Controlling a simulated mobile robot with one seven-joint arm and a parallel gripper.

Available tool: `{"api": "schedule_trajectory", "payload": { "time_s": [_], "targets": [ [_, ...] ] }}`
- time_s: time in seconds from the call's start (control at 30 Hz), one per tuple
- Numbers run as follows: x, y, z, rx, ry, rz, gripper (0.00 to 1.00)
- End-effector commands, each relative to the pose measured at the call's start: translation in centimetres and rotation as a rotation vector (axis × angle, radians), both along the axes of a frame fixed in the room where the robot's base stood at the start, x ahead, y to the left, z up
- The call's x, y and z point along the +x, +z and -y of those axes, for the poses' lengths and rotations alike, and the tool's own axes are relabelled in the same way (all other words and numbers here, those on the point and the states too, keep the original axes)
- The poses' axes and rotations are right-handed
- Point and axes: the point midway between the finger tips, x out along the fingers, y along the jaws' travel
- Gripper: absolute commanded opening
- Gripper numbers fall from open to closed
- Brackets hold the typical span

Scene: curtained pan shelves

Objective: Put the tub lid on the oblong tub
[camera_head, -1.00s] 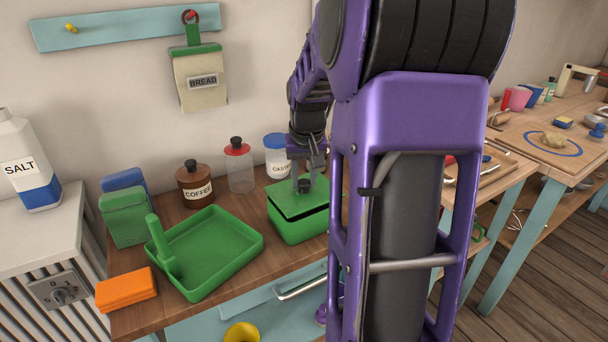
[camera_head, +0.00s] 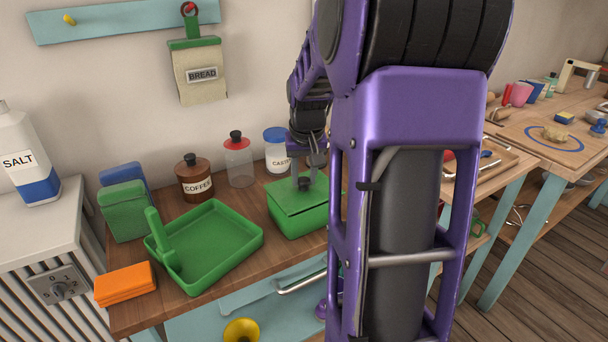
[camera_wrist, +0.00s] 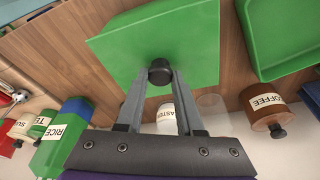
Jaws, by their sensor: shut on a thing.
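The green tub lid (camera_head: 292,196) is over the open top of the green oblong tub (camera_head: 297,223), close against the rim with no clear gap in the head view. My gripper (camera_head: 304,184) points down and is shut on the lid's knob. In the wrist view the fingers (camera_wrist: 160,78) hold the round dark knob, and the flat lid (camera_wrist: 190,42) spreads beyond them. Part of the tub (camera_wrist: 112,22) shows past the lid's edge there. My arm hides the tub's right end in the head view, and I cannot tell whether the lid is fully seated.
A green tray (camera_head: 215,245) with an upright handle stands left of the tub. Behind are a coffee jar (camera_head: 194,180), a red-topped clear jar (camera_head: 239,165) and a blue-lidded caster jar (camera_head: 277,155). Orange cloths (camera_head: 126,285) lie at the front left of the wooden counter (camera_head: 180,315).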

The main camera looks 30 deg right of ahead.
Motion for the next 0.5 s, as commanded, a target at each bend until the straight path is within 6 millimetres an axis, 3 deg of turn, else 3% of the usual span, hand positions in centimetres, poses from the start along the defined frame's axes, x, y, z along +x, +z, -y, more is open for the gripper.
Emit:
{"api": "schedule_trajectory", "payload": {
  "time_s": [0.47, 0.5],
  "targets": [
    [0.01, -0.76, 0.02, 0.000, 0.000, 0.001, 0.00],
    [0.02, -0.72, 0.02, 0.000, 0.000, 0.001, 0.39]
  ]
}}
